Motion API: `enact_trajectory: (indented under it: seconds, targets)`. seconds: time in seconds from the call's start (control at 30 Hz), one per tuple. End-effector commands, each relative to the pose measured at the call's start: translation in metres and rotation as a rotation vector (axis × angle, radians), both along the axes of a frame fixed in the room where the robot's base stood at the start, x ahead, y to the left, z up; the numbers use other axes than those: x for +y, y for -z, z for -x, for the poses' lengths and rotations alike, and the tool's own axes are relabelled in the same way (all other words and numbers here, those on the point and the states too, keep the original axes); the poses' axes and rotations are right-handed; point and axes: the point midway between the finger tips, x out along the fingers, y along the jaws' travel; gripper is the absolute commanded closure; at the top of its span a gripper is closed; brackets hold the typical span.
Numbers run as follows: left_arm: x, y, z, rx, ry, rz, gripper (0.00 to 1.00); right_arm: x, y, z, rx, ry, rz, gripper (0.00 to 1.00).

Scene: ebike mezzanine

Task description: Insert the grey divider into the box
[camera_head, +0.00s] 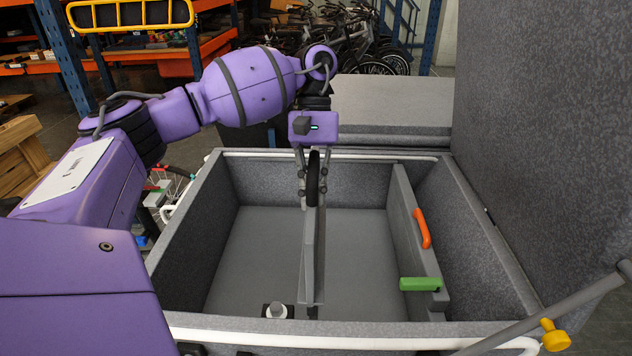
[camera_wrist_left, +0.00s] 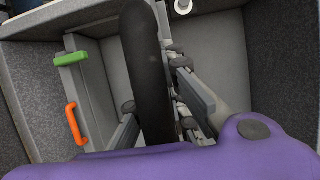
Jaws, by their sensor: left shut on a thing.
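The grey divider (camera_head: 320,250) is upright and seen nearly edge-on, within the outline of the grey box (camera_head: 188,235). Its black handle (camera_head: 313,178) is at the top. My left gripper (camera_head: 307,190) is shut on the divider by this handle, near the box's back wall. In the left wrist view the black handle (camera_wrist_left: 148,70) fills the middle, with my left gripper's fingers (camera_wrist_left: 155,125) on either side, and it hides much of the divider. I cannot tell whether the divider's lower edge touches the box floor. My right gripper is not in view.
A fixed-looking grey partition (camera_head: 402,220) with an orange handle (camera_head: 422,228) and a green handle (camera_head: 420,284) stands at the box's right. A small white knob (camera_head: 276,310) is near the front. The raised lid (camera_head: 545,100) rises at right.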

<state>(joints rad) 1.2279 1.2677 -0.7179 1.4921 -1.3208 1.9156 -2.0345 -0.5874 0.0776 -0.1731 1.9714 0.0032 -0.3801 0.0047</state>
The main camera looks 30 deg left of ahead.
Motion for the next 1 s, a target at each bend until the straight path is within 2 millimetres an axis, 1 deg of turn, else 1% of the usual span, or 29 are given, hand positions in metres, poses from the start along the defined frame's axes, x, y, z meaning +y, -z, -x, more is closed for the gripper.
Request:
enact_trajectory:
  seconds: [0.03,0.4,0.77,1.0]
  targets:
    - [0.000,0.007,0.000,0.003,0.000,0.001,1.00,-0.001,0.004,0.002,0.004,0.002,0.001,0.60]
    - [0.000,0.041,0.000,0.003,0.000,0.001,1.00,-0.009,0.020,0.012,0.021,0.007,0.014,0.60]
    - [0.000,0.074,0.000,0.003,0.000,0.001,1.00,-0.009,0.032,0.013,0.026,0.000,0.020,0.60]
    - [0.000,0.096,0.000,0.003,0.000,0.001,1.00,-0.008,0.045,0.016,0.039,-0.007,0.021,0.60]
